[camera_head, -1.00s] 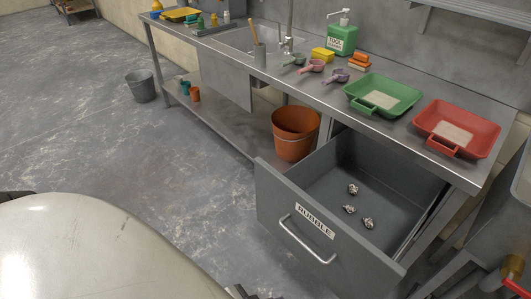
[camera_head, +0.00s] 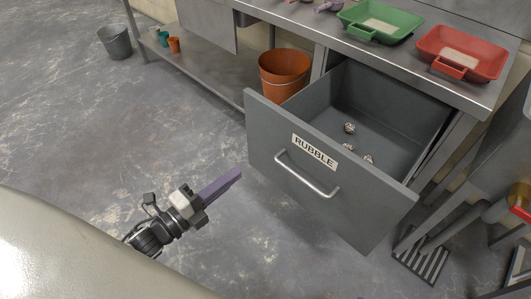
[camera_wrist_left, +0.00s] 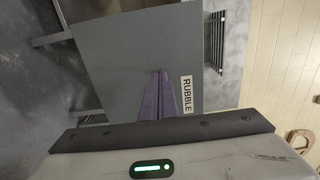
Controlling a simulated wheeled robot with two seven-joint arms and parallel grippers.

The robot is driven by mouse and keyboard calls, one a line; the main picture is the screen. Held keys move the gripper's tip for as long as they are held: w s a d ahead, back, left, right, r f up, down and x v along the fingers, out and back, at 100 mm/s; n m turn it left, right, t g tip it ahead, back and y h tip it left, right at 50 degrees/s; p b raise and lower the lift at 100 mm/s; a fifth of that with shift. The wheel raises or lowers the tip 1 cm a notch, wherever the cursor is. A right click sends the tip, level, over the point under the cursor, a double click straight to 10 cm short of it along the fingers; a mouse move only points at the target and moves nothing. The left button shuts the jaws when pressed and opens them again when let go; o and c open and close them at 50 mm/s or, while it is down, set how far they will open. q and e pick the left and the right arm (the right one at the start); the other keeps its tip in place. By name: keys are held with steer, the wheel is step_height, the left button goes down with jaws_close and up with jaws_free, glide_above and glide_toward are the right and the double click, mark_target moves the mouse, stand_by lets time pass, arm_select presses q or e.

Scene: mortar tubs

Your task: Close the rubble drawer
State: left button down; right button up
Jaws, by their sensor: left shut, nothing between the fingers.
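The grey rubble drawer (camera_head: 265,130) stands pulled far out from under the steel bench, with a white RUBBLE label (camera_head: 315,151) and a bar handle (camera_head: 306,175) on its front. Several lumps of rubble (camera_head: 349,128) lie inside it. My left gripper (camera_head: 236,176) is shut and empty, its purple fingers pointing toward the left part of the drawer front, apart from it in the head view. In the left wrist view the purple fingers (camera_wrist_left: 163,80) show in front of the drawer front (camera_wrist_left: 110,65), beside the label; contact cannot be told. My right gripper is not in view.
A green tray (camera_head: 347,24) and a red tray (camera_head: 427,52) sit on the steel bench (camera_head: 400,62). An orange bucket (camera_head: 283,75) stands on the lower shelf, left of the drawer. A grey bucket (camera_head: 116,42) stands on the floor. The floor before the drawer is clear.

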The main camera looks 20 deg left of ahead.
mark_target(275, 142)
arm_select(q)
steer(key=x, duration=1.2)
steer(key=shift+w+b, duration=0.2)
steer(key=shift+b, duration=0.1)
steer(key=shift+w+d, duration=0.1)
steer(key=shift+w, duration=0.1)
